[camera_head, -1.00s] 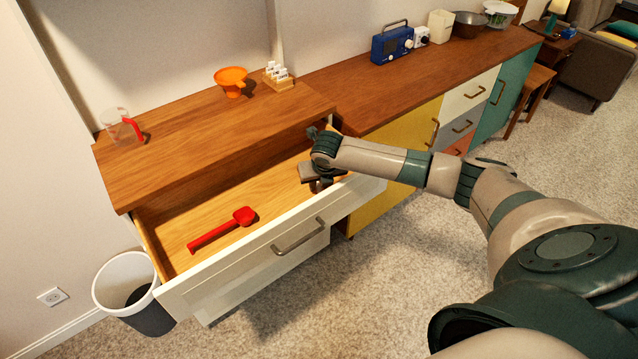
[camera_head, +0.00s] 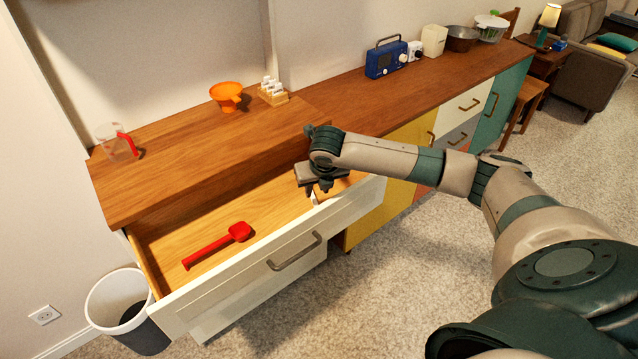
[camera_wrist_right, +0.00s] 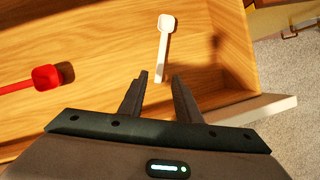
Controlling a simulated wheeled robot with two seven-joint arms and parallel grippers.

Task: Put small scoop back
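A small white scoop (camera_wrist_right: 165,38) lies in the open drawer in the right wrist view, its handle pointing toward my gripper. In the head view it is mostly hidden; a small white piece (camera_head: 314,197) under the gripper may be its handle. My right gripper (camera_wrist_right: 160,77) is open, its two fingers apart, with the handle's near end showing between the fingertips. I cannot tell whether they touch it. In the head view the right gripper (camera_head: 322,190) is over the right end of the drawer (camera_head: 270,258). My left gripper is not in view.
A larger red scoop (camera_head: 217,244) lies in the drawer's left part. On the wooden top are a clear cup with a red handle (camera_head: 118,144), an orange funnel-like vessel (camera_head: 228,96) and a small rack (camera_head: 273,93). A waste bin (camera_head: 122,305) stands left of the drawer.

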